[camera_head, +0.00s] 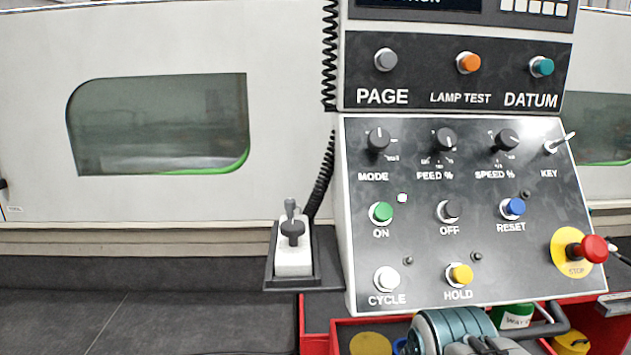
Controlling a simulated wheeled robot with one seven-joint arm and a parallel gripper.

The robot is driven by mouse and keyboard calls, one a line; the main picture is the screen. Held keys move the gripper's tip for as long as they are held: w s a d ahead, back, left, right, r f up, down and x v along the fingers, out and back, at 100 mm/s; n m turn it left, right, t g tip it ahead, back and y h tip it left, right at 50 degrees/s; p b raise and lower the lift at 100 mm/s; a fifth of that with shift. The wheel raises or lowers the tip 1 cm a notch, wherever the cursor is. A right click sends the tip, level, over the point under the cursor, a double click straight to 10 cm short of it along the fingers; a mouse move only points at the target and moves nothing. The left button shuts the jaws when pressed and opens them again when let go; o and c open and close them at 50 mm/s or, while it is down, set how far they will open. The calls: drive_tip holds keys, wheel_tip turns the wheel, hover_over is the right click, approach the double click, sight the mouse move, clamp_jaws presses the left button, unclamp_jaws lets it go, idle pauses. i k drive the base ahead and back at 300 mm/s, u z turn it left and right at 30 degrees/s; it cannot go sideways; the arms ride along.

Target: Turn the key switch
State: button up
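The key switch (551,147) sits at the upper right of the sloped black control panel (420,240), above the label KEY. A light-coloured key stands in it, its free end pointing up and to the right. Nothing touches the key. Teal and grey parts that look like my arm show at the bottom edge, below the panel. What seems to be my gripper (484,346) is there, cut off by the frame and well below the key. Its fingers cannot be made out.
The speed knob (506,140) is left of the key and the blue reset button (512,208) below it. A red stop button (593,249) juts out at lower right. A handheld unit (293,250) with a coiled cord stands left. Red trays with containers lie below.

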sight(556, 143)
drive_tip(key=k, duration=1)
drive_tip(key=z, duration=1.9)
drive_tip(key=i, duration=1)
drive_tip(key=u, duration=1.45)
